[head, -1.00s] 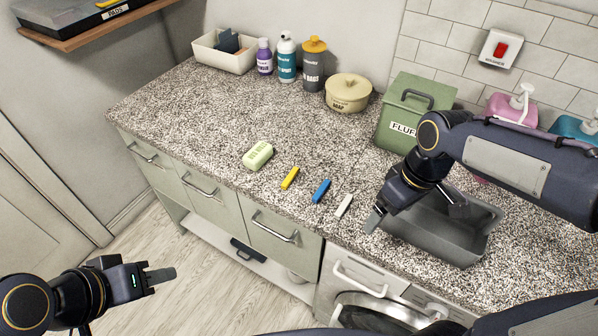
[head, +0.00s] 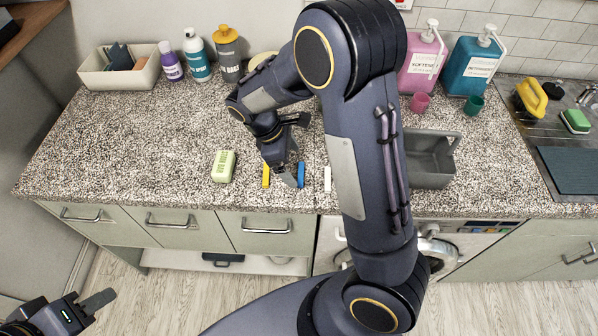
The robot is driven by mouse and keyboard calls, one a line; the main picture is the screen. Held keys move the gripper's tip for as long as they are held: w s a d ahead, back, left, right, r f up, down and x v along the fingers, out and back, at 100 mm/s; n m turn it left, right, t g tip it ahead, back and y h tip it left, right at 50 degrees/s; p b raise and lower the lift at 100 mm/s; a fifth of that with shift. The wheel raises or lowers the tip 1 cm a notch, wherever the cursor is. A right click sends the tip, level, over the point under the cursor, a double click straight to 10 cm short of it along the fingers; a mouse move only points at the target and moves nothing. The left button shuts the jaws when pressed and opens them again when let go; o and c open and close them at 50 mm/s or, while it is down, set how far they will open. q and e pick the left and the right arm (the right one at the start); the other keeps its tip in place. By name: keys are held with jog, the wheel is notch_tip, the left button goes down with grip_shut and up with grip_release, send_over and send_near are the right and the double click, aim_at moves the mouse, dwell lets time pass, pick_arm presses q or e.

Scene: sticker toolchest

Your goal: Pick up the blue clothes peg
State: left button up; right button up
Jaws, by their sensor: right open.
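The blue clothes peg (head: 301,174) lies on the speckled worktop between a yellow peg (head: 266,175) and a white peg (head: 327,178). My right gripper (head: 297,151) is open, just behind the blue peg in the head view. One of its fingers hangs close to the peg's left side and the other is further back. I cannot tell how high it is above the worktop or whether it touches the peg. My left gripper (head: 97,302) is low at the left, in front of the drawers, away from the pegs. Its jaw opening cannot be made out.
A pale green soap bar (head: 223,166) lies left of the pegs. A grey bin (head: 430,160) stands to the right, partly behind my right arm. Bottles (head: 197,55) and a cream box (head: 118,70) line the back. The left worktop is clear.

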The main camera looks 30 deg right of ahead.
aim_at(300, 173)
jog(key=shift+p+x, duration=0.3)
jog(key=shift+x, duration=1.65)
jog(key=c, duration=1)
